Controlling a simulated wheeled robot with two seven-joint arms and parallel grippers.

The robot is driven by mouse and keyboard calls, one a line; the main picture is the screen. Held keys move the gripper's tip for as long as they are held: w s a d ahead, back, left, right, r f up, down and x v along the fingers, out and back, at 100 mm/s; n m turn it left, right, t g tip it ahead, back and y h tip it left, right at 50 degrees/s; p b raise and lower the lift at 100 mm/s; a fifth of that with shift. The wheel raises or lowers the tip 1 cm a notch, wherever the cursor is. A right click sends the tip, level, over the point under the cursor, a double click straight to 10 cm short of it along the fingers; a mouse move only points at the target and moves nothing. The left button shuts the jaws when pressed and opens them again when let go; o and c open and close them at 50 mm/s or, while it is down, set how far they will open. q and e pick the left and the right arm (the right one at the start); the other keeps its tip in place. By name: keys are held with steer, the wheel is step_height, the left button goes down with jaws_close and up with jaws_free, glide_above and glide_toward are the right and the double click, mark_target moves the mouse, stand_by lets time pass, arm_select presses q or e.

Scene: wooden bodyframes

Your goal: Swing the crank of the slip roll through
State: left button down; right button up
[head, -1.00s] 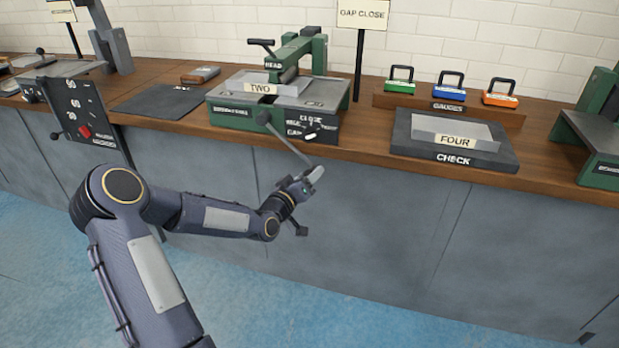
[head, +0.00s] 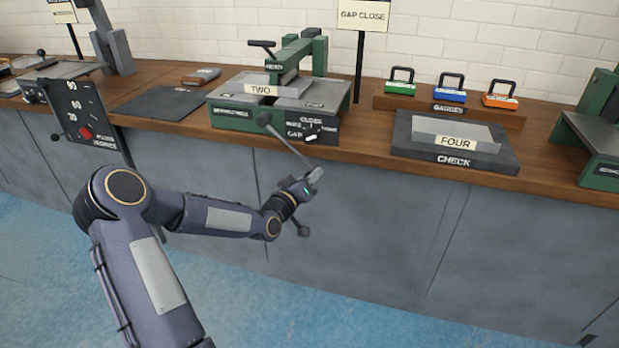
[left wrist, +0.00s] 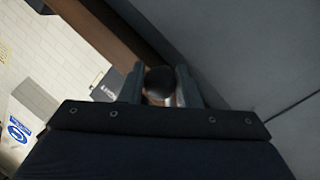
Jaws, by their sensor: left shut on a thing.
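A green machine (head: 230,116) with a plate marked TWO stands on the bench near the middle of the head view. I take it for the slip roll. Its crank (head: 288,146) is a thin grey arm that slopes down and right from a dark hub on the machine's front, out past the bench edge. My left gripper (head: 312,178) is shut on the crank's outer end. In the left wrist view a dark round knob (left wrist: 159,82) sits between the two fingers (left wrist: 158,88). The fingers hide part of the knob. My right gripper is not in view.
A grey CHECK block (head: 455,155) and a rack of gauges (head: 440,106) stand to the right on the bench (head: 365,145). A black panel (head: 85,112) stands left. Grey cabinet fronts (head: 350,230) lie close behind my left arm. Blue floor is clear below.

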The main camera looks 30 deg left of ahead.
arm_select(q)
steer(key=shift+f, duration=0.15)
steer(key=shift+s+a+f+m+g+y+b, duration=0.65)
steer(key=shift+a+f+m+b, duration=1.15)
steer(key=shift+a, duration=1.55)
steer(key=shift+s+a+f+m+g+y+b, duration=0.25)
steer(key=shift+s+a+f+m+b, duration=0.9)
steer(key=shift+a+m, duration=1.75)
steer(key=s+a+r+m+y+p, duration=0.1)
steer(key=a+r+m+p, duration=0.1)
steer(key=a, duration=0.6)
steer(key=s+a+r+m+g+y+p, duration=0.1)
steer(key=a+r+m, duration=0.3)
steer(key=a, duration=0.4)
steer(key=shift+s+r+m+g+y+p, duration=0.3)
steer(key=shift+s+m+y+p, duration=0.1)
steer(key=shift+s+m, duration=0.25)
steer(key=shift+r, duration=0.1)
